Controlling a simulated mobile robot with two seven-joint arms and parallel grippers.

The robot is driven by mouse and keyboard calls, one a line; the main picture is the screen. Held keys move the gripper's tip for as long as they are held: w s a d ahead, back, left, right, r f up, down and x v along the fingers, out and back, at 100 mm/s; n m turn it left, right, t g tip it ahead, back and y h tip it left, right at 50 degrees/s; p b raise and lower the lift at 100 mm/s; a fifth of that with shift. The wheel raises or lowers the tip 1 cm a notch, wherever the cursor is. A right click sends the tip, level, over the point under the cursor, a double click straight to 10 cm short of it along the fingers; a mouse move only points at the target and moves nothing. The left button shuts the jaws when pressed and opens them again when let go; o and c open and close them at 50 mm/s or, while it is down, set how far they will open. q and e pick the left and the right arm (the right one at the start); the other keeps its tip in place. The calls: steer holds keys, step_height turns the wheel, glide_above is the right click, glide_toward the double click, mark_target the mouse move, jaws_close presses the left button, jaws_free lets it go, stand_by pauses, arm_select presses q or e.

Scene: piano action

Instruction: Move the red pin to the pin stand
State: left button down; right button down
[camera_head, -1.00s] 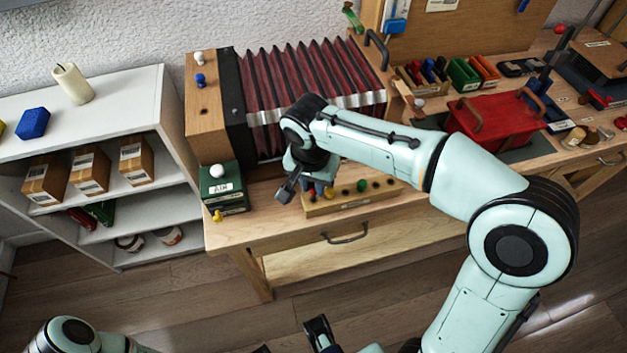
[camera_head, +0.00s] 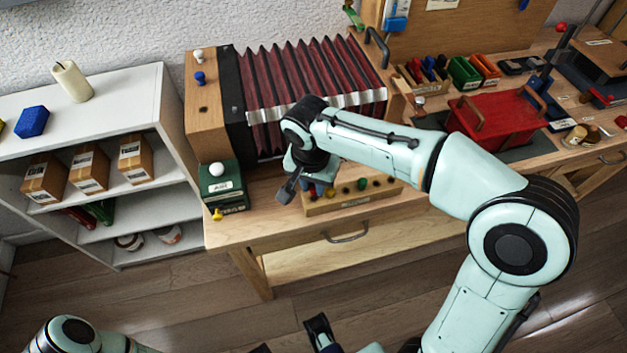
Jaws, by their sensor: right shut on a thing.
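The pin stand (camera_head: 352,202) is a low wooden block with a row of coloured pins, at the front of the workbench. My right gripper (camera_head: 305,190) is at its left end, pointing down, one dark finger clear of the stand's left edge. It is shut on the red pin, which the fingers and wrist mostly hide. Bits of red and blue show around the fingers. I cannot tell whether the pin touches the stand. My left arm shows at the bottom left; dark parts at the bottom edge may be its gripper, cut off, with the jaw state unclear.
Red bellows (camera_head: 310,90) stand behind my right gripper, with a white pin (camera_head: 198,56) and a blue pin (camera_head: 200,79) on their wooden end. A green box (camera_head: 222,188) and a yellow pin (camera_head: 217,215) are to the left. A red box (camera_head: 497,122) stands right.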

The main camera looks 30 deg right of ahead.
steer(key=shift+f+b, duration=0.55)
steer(key=shift+f, duration=0.5)
stand_by(0.9)
steer(key=c, duration=0.7)
jaws_free()
steer(key=shift+o, duration=0.2)
